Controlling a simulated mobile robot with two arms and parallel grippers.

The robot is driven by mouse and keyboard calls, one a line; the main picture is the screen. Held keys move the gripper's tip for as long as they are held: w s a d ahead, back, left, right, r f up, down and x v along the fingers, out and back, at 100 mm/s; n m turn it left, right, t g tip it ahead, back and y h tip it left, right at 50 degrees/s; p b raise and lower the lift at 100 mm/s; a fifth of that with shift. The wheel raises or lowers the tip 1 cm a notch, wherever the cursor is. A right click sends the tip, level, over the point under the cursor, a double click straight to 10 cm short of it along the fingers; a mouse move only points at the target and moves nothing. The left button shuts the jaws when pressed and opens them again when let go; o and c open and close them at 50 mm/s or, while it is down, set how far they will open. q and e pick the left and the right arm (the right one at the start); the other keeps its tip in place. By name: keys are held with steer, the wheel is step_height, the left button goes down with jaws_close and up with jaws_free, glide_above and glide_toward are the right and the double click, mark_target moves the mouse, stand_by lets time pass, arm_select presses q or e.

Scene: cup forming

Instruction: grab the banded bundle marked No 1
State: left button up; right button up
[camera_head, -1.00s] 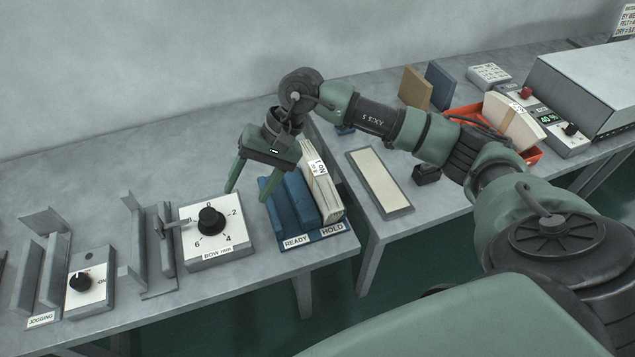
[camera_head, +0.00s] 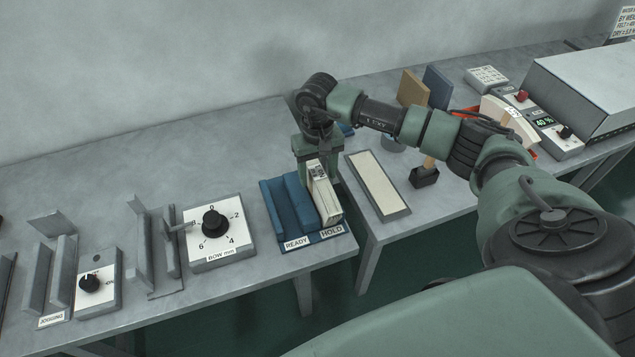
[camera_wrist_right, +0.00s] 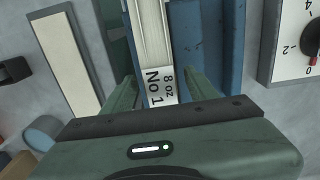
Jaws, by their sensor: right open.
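The banded bundle (camera_head: 325,197) is a cream stack standing in the HOLD side of the blue rack (camera_head: 272,208). In the right wrist view the bundle (camera_wrist_right: 152,35) carries a white band reading "No 1" and "8 oz". My right gripper (camera_head: 319,172) is over the rear end of the bundle, pointing down. In the right wrist view its open fingers (camera_wrist_right: 160,85) lie one on each side of the banded end. I cannot tell whether they touch it. The READY side of the rack is empty. My left gripper is not in view.
A dial box marked BOW mm (camera_head: 217,250) stands left of the rack. A long tray with a cream pad (camera_head: 378,182) lies to the right, beside a small black block (camera_head: 424,177). Tan (camera_head: 412,88) and blue boards stand behind.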

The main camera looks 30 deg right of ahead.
jaws_close()
steer(key=shift+w+r, duration=0.1)
stand_by(1.3)
